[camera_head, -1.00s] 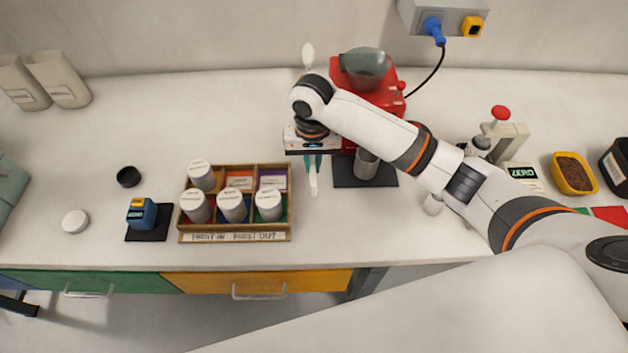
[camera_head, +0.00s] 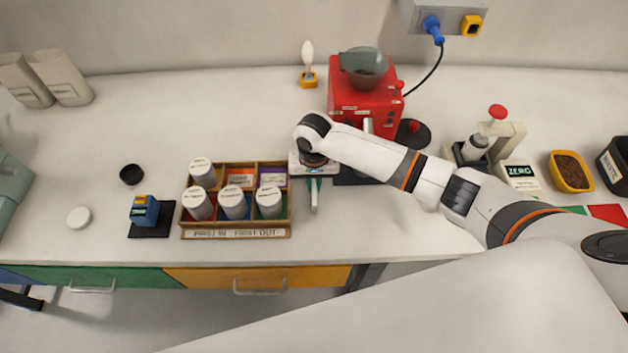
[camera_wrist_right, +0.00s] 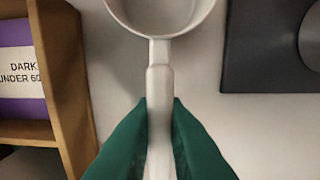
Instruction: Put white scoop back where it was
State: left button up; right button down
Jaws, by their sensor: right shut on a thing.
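The white scoop (camera_wrist_right: 160,85) is in my right gripper (camera_wrist_right: 160,135), whose green fingers are shut on its handle in the right wrist view. Its round bowl (camera_wrist_right: 163,15) shows at the top of that view. In the head view the right gripper (camera_head: 314,185) is over the table between the wooden rack and the dark mat, and the scoop handle (camera_head: 314,203) sticks out below the fingers toward the front edge. The bowl is hidden there under the wrist. I cannot tell whether the scoop touches the table. My left gripper is not in view.
The wooden rack (camera_head: 236,233) with several white canisters stands close on the left. The red grinder (camera_head: 368,106) stands behind my right arm, with a dark mat (camera_wrist_right: 268,45) in front. A white spoon-shaped thing stands in a yellow holder (camera_head: 308,79) at the back. Table is clear in front.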

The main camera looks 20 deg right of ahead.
aim_at(314, 182)
jog(key=c, duration=1.5)
grip_release()
jog(key=shift+f, duration=0.1)
jog(key=shift+o, duration=0.2)
notch_tip(314, 182, up, 12)
jog(key=b, duration=0.1)
jog(key=shift+r, duration=0.2)
jog(key=shift+f, duration=0.1)
